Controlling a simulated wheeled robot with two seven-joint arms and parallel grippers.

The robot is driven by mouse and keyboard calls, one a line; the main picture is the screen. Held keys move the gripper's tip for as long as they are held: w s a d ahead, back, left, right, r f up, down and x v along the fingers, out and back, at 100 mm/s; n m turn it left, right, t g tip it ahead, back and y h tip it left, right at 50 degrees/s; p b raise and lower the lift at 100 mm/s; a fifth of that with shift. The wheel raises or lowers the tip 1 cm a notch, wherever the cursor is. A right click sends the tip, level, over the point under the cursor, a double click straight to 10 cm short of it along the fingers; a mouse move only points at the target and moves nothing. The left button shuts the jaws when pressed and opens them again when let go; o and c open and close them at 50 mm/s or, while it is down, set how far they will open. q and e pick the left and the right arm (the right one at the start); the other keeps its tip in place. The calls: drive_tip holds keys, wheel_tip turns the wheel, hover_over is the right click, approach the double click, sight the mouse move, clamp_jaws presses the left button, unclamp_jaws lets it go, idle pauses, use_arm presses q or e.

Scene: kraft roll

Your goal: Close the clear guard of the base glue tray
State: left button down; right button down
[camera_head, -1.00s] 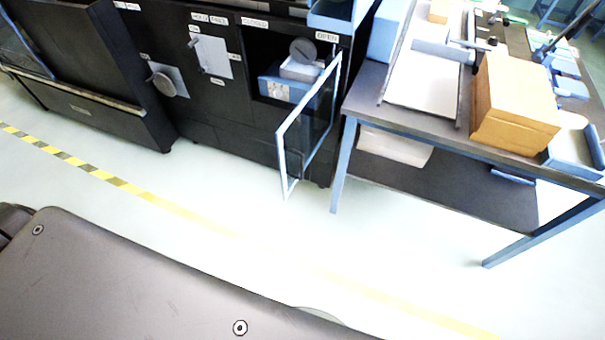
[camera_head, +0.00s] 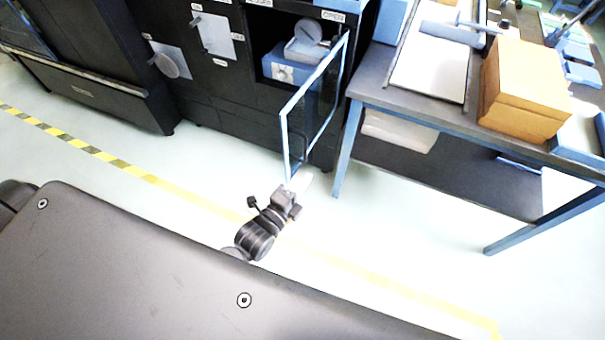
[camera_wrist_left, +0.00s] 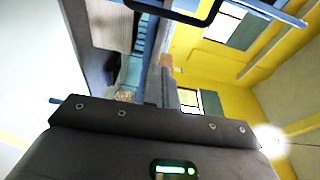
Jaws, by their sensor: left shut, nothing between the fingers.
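The clear guard (camera_head: 285,130) is a see-through panel in a light blue frame. It stands swung open in front of the dark machine, out from the right side of an open bay. Inside the bay is a blue box (camera_head: 283,70) with a grey round part on top, seemingly the base glue tray. My left gripper (camera_head: 299,181) is shut and empty, low in front of the guard's bottom near corner. They overlap in the head view, and I cannot tell whether they touch. My right gripper is out of view.
A dark workbench (camera_head: 440,117) with a cardboard box (camera_head: 525,85) stands right of the guard. Its blue leg is close to the guard. A round handle (camera_head: 168,66) sticks out of the machine at left.

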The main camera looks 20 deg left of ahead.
use_arm(q)
drive_tip(key=x, duration=0.9)
drive_tip(key=a, duration=0.1)
drive_tip(key=a+p, duration=0.1)
drive_tip(key=a, duration=0.2)
drive_tip(key=shift+s+a+f+p, duration=0.1)
drive_tip(key=shift+s+p, duration=0.25)
drive_tip(key=shift+p, duration=0.05)
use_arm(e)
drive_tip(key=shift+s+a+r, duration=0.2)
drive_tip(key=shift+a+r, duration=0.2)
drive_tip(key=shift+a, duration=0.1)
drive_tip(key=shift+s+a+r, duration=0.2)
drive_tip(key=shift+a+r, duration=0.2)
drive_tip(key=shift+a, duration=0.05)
use_arm(q)
drive_tip(key=shift+a, duration=0.1)
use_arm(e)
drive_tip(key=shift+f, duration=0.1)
